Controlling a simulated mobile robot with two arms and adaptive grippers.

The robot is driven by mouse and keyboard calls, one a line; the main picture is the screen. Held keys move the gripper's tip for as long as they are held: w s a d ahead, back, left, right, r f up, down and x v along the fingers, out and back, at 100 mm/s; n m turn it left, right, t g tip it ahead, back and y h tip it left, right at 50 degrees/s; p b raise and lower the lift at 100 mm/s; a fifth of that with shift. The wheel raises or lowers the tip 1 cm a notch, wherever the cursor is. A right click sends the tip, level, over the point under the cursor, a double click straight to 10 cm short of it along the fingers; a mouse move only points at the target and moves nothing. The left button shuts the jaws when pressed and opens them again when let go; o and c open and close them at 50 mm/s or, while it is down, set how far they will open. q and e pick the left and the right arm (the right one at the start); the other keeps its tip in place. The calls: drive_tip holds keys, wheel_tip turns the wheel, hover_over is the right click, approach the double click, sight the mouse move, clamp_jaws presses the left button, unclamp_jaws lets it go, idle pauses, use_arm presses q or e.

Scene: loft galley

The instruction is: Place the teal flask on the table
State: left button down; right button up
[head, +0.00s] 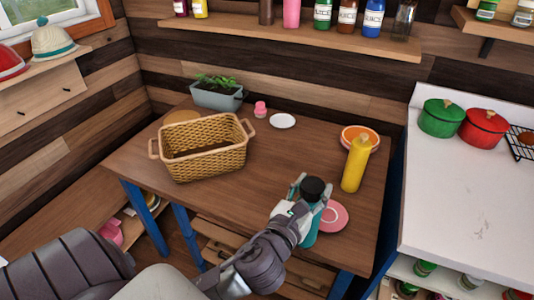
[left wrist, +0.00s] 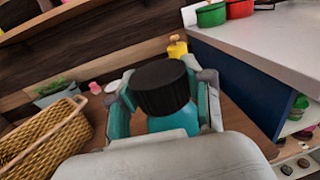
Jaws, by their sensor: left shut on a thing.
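The teal flask (head: 309,236) with a black lid is in my left gripper (head: 311,191), at the front right part of the wooden table (head: 270,163). In the left wrist view the flask's black lid (left wrist: 161,87) and teal body sit between the two fingers of the left gripper (left wrist: 165,100), which is shut around it. The flask looks roughly upright. The gripper hides much of its body, and I cannot tell whether its base touches the table. My right gripper is not in view.
A pink plate (head: 332,217) lies right beside the flask. A yellow bottle (head: 356,164) and orange bowl (head: 361,136) stand behind it. A wicker basket (head: 205,150), planter (head: 217,97), pink jar (head: 260,109) and white saucer (head: 283,121) stand farther back. The table's middle is clear.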

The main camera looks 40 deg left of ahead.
use_arm(q)
drive_tip(key=w+a+r+n+g+y+b, duration=0.2)
drive_tip(key=w+a+r+n+y, duration=0.1)
drive_tip(key=w+y, duration=0.3)
drive_tip(key=w+a+r+n+g+y+b, duration=0.1)
drive_tip(key=w+a+r+n+y+b, duration=0.2)
drive_tip(key=w, duration=0.4)
drive_tip(key=a+f, duration=1)
drive_tip(key=shift+w+a+b, duration=0.25)
drive_tip(key=shift+a+b, duration=0.1)
drive_tip(key=shift+b, duration=0.05)
drive_tip(key=c, duration=0.5)
unclamp_jaws()
drive_tip(key=shift+f, duration=0.1)
